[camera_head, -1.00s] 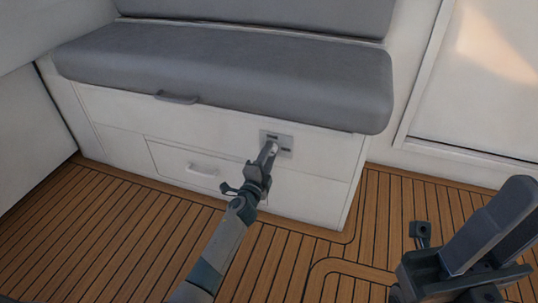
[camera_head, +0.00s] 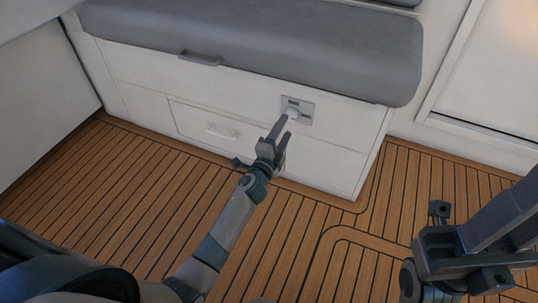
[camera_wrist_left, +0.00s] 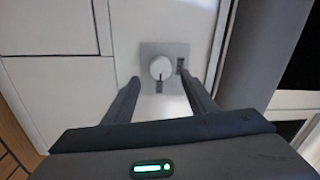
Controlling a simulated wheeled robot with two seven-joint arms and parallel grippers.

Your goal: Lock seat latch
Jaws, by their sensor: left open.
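The seat latch is a white round knob (camera_head: 293,114) on a square grey plate (camera_head: 306,110), set in the white seat-box front. In the left wrist view, the knob (camera_wrist_left: 161,68) has a dark line on its lower side, towards one dark plate mark; another mark is at the right. My left gripper (camera_head: 286,129) is open in front of the plate. In the left wrist view its fingers (camera_wrist_left: 161,88) show left and right of the knob, with clear gaps. I cannot tell how far the tips are from the plate. My right gripper's fingers cannot be made out clearly.
The grey cushion (camera_head: 260,45) overhangs the box above the latch. A grey handle (camera_head: 200,59) is under the cushion, and a drawer with a white handle (camera_head: 222,132) is left of the latch. The wooden floor (camera_head: 120,190) is clear. My right arm is at lower right.

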